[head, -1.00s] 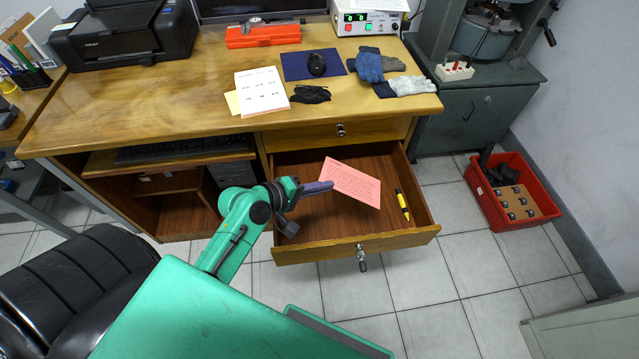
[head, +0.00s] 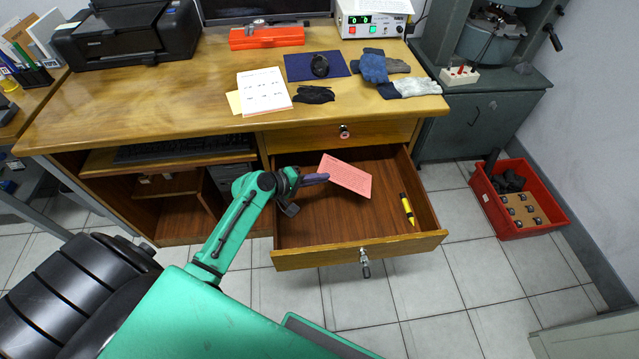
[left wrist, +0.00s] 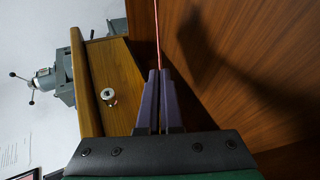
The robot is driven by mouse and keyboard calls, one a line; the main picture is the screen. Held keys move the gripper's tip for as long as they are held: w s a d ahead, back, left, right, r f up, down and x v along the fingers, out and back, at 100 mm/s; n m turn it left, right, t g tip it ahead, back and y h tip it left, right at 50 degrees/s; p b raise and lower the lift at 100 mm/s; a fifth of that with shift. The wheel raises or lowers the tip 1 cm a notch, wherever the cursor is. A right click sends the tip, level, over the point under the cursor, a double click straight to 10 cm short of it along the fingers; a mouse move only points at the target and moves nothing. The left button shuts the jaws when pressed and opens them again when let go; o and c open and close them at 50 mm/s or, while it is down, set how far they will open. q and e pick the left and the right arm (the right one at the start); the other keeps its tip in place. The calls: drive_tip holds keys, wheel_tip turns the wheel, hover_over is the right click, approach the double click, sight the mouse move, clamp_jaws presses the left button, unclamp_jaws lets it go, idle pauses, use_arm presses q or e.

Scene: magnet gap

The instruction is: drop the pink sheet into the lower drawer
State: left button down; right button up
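The pink sheet (head: 347,176) hangs over the open lower drawer (head: 358,252), toward its back and middle. My left gripper (head: 324,178) is shut on the sheet's left edge. In the left wrist view the purple fingers (left wrist: 160,78) pinch the sheet, which shows edge-on as a thin pink line (left wrist: 156,32). The wooden drawer interior and a dark shadow lie on the right of that view. I cannot tell the exact height of the sheet above the drawer floor. My right gripper is not in view.
A yellow and black marker (head: 408,210) lies in the drawer's right part. The shut upper drawer (head: 310,138) sits just above. A red crate (head: 545,225) stands on the floor at right. A black chair (head: 75,290) is at lower left. The drawer's front floor looks clear.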

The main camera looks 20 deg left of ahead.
use_arm(q)
drive_tip(key=f, duration=0.3)
drive_tip(key=shift+w+a+b, duration=0.25)
drive_tip(key=shift+w+b, duration=0.1)
drive_tip(key=shift+b, duration=0.05)
drive_tip(key=shift+f+b, duration=0.45)
drive_tip(key=shift+f, duration=0.2)
drive_tip(key=c, duration=1.1)
unclamp_jaws()
drive_tip(key=p+v, duration=0.1)
drive_tip(key=v, duration=0.5)
drive_tip(key=r+p+v, duration=0.1)
drive_tip(key=v, duration=0.5)
drive_tip(key=shift+s+r, duration=0.1)
drive_tip(key=shift+r, duration=0.1)
